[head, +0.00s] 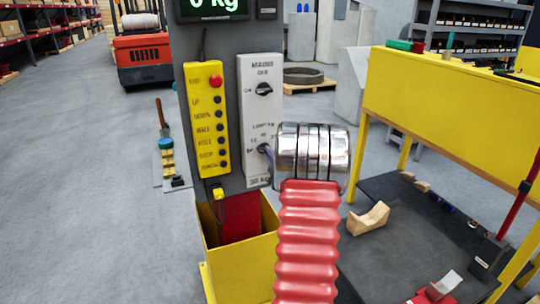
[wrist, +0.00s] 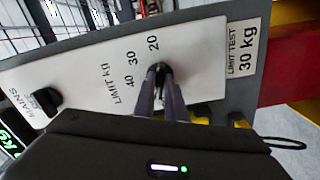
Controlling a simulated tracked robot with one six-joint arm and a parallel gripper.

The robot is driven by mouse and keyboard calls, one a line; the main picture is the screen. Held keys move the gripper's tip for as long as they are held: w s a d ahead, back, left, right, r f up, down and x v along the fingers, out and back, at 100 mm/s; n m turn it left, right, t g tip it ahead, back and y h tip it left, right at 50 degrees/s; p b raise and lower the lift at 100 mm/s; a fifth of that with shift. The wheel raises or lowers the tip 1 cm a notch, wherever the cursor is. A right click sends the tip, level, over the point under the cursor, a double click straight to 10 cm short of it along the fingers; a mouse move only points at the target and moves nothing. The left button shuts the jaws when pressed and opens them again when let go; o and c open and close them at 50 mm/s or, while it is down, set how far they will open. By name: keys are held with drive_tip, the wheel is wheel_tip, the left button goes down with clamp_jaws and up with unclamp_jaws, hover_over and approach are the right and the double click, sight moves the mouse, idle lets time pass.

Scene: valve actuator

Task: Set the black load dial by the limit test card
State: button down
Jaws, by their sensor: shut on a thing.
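The black load dial (wrist: 159,68) sits on the white control panel (wrist: 95,85), beside a LIMIT kg scale marked 20, 30 and 40. My gripper (wrist: 160,86) is shut on the dial; its two thin fingers hide much of it, and I cannot tell where it points. The limit test card (wrist: 243,47) reads 30 kg and is at the end of the panel. In the head view the white panel (head: 262,115) is on the grey post, and my gripper (head: 268,150) reaches its lower part from the right. The card (head: 258,181) shows partly at the panel's bottom.
A black MAINS switch (wrist: 47,100) is on the same panel. A yellow button pendant (head: 208,122) with a red button is left of it. A lit green kg display (head: 218,5) is above. A yellow bench (head: 455,110) stands at right. Floor at left is mostly clear.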

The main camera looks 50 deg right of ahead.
drive_tip(key=m, duration=2.2)
drive_tip(key=shift+s+f+m, duration=0.1)
drive_tip(key=shift+f+m, duration=0.1)
drive_tip(key=shift+m, duration=0.1)
drive_tip(key=c, duration=2)
unclamp_jaws()
drive_tip(key=shift+s, duration=0.1)
drive_tip(key=shift+c, duration=0.2)
drive_tip(key=shift+o, duration=1.2)
drive_tip(key=shift+r, duration=0.15)
